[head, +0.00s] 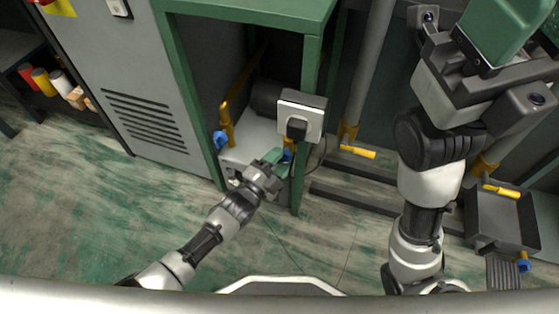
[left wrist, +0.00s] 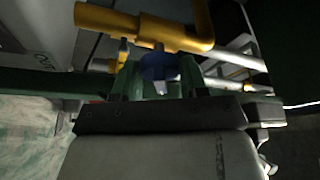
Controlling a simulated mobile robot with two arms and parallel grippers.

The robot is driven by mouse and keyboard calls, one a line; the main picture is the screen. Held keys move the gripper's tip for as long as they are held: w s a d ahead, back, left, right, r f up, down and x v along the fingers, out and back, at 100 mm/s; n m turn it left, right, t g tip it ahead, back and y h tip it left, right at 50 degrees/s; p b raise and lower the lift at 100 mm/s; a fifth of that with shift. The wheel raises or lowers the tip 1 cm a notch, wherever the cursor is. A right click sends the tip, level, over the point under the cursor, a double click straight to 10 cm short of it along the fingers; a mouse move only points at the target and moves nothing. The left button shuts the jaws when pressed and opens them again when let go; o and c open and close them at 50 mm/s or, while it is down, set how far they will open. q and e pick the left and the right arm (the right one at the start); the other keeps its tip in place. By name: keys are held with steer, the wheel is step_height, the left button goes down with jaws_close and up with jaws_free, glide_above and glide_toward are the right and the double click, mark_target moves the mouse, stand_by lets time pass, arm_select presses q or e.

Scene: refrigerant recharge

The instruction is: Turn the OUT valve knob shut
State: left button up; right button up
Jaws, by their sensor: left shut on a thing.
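My left gripper (head: 280,156) is low at the front of the green-framed bay, shut on a blue valve knob (head: 288,155). In the left wrist view the blue knob (left wrist: 159,67) sits between the two green fingers, just below a yellow pipe (left wrist: 140,24). A second blue knob (head: 219,139) is on a yellow pipe (head: 227,120) at the left of the bay, apart from the gripper.
A grey box with a black socket or plug (head: 300,117) is fixed just above my left gripper. The green frame post (head: 306,130) stands close on the right. A grey vented cabinet (head: 145,100) is on the left. A grey tray (head: 500,218) stands at the right. The floor in front is clear.

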arm_select(q)
steer(key=o, duration=0.9)
